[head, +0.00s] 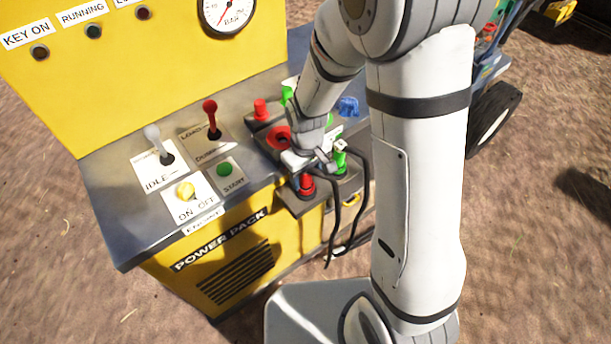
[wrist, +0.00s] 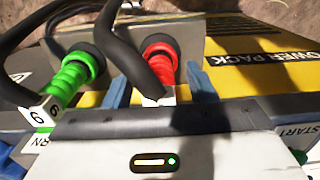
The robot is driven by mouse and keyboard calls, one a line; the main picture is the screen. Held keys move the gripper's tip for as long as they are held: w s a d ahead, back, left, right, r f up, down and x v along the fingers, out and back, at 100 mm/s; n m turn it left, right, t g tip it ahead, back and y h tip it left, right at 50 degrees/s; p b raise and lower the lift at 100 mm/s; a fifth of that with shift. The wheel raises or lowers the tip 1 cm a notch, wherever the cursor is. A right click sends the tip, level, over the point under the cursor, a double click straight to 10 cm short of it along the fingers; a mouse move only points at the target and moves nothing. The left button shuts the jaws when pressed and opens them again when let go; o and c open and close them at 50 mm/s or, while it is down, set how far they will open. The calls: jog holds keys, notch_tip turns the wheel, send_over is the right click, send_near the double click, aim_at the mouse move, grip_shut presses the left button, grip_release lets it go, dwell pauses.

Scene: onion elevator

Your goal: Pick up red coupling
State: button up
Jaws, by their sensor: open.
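The red coupling (head: 306,184) sits at the lower ledge on the front of the yellow power pack, below my gripper (head: 308,160). In the wrist view the red coupling (wrist: 161,55) lies between the two blue fingers of my gripper (wrist: 156,74), which are apart, one on each side. I cannot tell whether either finger touches it. A white tag (wrist: 158,97) is at its near end, and a black hose crosses in front and hides part of it. The wrist hides part of the ledge in the head view.
A green coupling (head: 340,160) stands close to the right of the red one; it also shows in the wrist view (wrist: 75,78). Black hoses (head: 348,222) hang beside them. The power pack (head: 110,215) carries levers, including a red-knobbed lever (head: 211,112), and a green start button (head: 224,169).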

jog(key=shift+c, duration=0.3)
grip_shut()
dwell(0.3)
